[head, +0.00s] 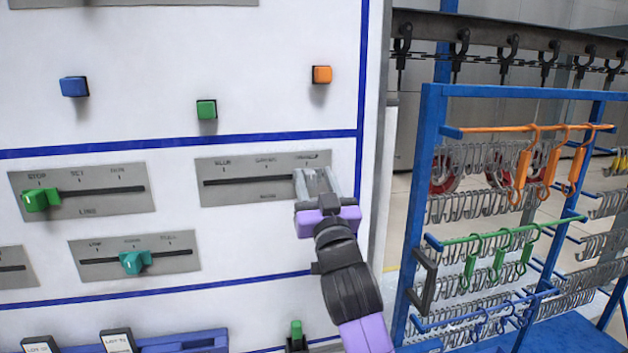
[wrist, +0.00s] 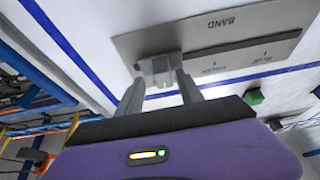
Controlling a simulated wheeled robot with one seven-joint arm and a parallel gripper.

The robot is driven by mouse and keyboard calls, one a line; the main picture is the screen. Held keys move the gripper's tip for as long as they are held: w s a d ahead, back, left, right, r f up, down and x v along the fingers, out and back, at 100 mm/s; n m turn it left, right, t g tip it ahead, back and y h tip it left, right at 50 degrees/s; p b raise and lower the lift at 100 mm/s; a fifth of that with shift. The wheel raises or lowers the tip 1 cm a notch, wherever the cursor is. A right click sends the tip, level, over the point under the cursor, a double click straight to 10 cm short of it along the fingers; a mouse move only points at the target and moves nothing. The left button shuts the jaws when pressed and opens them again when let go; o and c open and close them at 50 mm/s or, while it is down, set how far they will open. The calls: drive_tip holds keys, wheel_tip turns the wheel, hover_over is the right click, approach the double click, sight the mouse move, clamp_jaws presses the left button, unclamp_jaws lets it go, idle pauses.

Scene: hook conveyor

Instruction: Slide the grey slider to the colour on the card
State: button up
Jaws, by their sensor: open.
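The grey slider knob (wrist: 158,69) sits on the grey BAND plate (wrist: 225,43). My gripper (wrist: 160,80) is open, with a finger at either side of the knob; I cannot tell whether they touch it. In the head view, my gripper (head: 316,180) is at the right end of the BAND plate (head: 245,168) and largely hides the knob there. The plate's labels read BLUE, GREEN and, at the right end by my gripper, apparently ORANGE. Two cards marked LOT, a left one (head: 38,344) and a right one (head: 118,341), show at the bottom left; their colour is cut off.
A green slider (head: 41,199) and a teal slider (head: 135,262) are on other plates to the left. Blue (head: 74,86), green (head: 206,109) and orange (head: 322,75) buttons are above. A blue rack (head: 428,180) with hooks stands right of the panel.

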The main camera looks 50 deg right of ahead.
drive_tip(key=b+v, duration=0.2)
drive_tip(key=v, duration=0.6)
drive_tip(key=shift+b, duration=0.35)
drive_tip(key=shift+w, duration=0.1)
